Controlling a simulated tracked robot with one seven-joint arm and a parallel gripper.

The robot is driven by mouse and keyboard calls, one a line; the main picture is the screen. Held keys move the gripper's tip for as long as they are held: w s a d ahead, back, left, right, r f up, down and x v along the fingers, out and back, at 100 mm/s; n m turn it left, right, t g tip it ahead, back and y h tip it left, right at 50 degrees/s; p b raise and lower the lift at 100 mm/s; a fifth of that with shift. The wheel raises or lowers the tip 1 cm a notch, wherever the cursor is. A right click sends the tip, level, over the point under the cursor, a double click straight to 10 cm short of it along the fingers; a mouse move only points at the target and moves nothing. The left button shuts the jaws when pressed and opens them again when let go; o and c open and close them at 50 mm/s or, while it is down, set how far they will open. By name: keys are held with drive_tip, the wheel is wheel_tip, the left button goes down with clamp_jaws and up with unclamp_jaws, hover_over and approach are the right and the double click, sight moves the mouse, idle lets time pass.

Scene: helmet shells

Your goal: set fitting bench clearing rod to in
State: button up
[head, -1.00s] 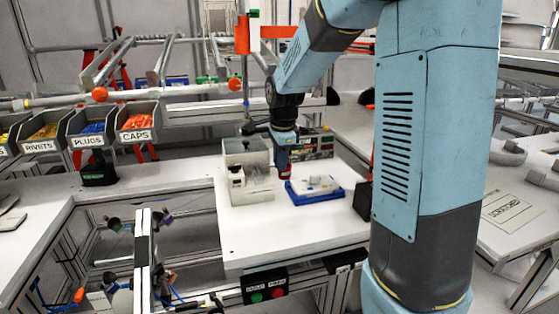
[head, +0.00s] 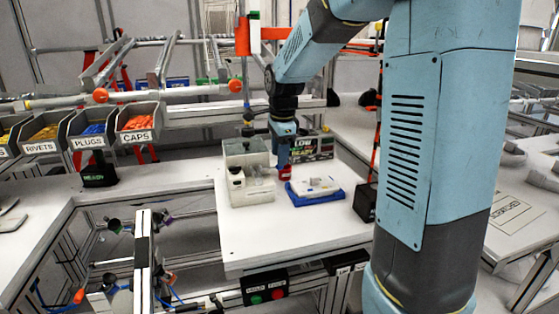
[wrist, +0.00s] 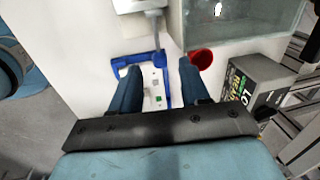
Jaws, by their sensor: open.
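My gripper (wrist: 158,84) is open and empty in the wrist view, with its two dark blue fingers apart. Below and between them is a blue tray (wrist: 130,62) holding a white block (wrist: 152,76) with a small green mark. A grey rod (wrist: 155,30) reaches from a pale fixture at the top edge towards the tray; it may be the clearing rod, but I cannot tell how far in it sits. In the head view my gripper (head: 284,160) hangs pointing down between the grey-white bench fixture (head: 254,192) and the blue tray (head: 300,199). Its fingertips are hard to make out there.
A red cup (wrist: 203,58) stands close beside the right finger. A clear-walled box (wrist: 235,22) and a dark lettered box (wrist: 255,88) lie beyond it. A black box (head: 364,202) stands at the table's right. The white table's front (head: 290,240) is clear.

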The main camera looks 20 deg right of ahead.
wheel_tip(320, 180, up, 10)
drive_tip(key=s, duration=0.1)
drive_tip(key=shift+s+r, duration=0.15)
drive_tip(key=shift+s, duration=0.15)
drive_tip(key=shift+s, duration=0.1)
drive_tip(key=s+d+f+n+t, duration=0.1)
drive_tip(key=s+n+t, duration=0.1)
drive_tip(key=s+n, duration=0.6)
drive_tip(key=s+d+f+n+t, duration=0.1)
drive_tip(key=s+f+n, duration=0.1)
drive_tip(key=s+n, duration=0.7)
drive_tip(key=s, duration=0.8)
drive_tip(key=shift+s+d+t, duration=0.35)
drive_tip(key=shift+s+t, duration=0.05)
